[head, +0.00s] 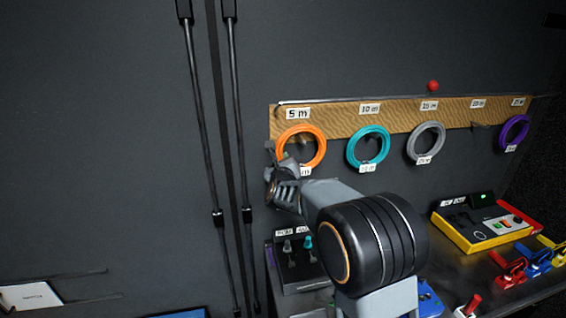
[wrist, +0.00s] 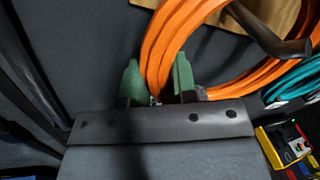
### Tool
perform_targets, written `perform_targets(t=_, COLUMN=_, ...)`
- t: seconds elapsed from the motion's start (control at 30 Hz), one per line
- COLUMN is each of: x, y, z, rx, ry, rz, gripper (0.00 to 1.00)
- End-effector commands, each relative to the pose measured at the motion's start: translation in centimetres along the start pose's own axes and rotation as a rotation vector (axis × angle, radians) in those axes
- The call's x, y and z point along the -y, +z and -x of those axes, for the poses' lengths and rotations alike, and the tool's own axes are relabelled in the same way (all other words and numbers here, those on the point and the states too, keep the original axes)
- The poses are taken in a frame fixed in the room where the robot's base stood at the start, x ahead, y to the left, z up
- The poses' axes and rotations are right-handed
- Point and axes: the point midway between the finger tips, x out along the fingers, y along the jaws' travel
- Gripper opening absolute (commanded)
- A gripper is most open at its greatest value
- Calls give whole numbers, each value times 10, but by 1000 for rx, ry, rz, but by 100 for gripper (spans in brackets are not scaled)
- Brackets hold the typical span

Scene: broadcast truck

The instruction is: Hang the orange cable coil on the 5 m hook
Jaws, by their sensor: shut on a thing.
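The orange cable coil (head: 322,148) is upright against the wooden hook board, just below the 5 m label (head: 297,113). My gripper (head: 280,160) is at the coil's lower left. In the wrist view my green fingertips (wrist: 158,82) are shut on the left part of the orange coil (wrist: 165,42). A dark hook (wrist: 262,32) reaches through the coil's opening, its tip near the coil's right side. I cannot tell whether the coil's weight rests on the hook. A tag marked "m" hangs at the coil's bottom, partly hidden.
A teal coil (head: 368,147), a grey coil (head: 426,142) and a purple coil (head: 514,132) hang to the right on the board (head: 345,118). The 20 m hook (head: 483,125) is bare. A yellow and red case (head: 487,226) and colored clamps (head: 510,267) lie on the bench below.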

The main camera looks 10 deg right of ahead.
Motion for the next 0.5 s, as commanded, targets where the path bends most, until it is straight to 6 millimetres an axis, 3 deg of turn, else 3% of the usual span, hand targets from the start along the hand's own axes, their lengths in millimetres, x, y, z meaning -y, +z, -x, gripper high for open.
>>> perform_targets(t=0.5, x=-10, y=-14, z=-8, rx=3, ry=-2, rz=1, gripper=0)
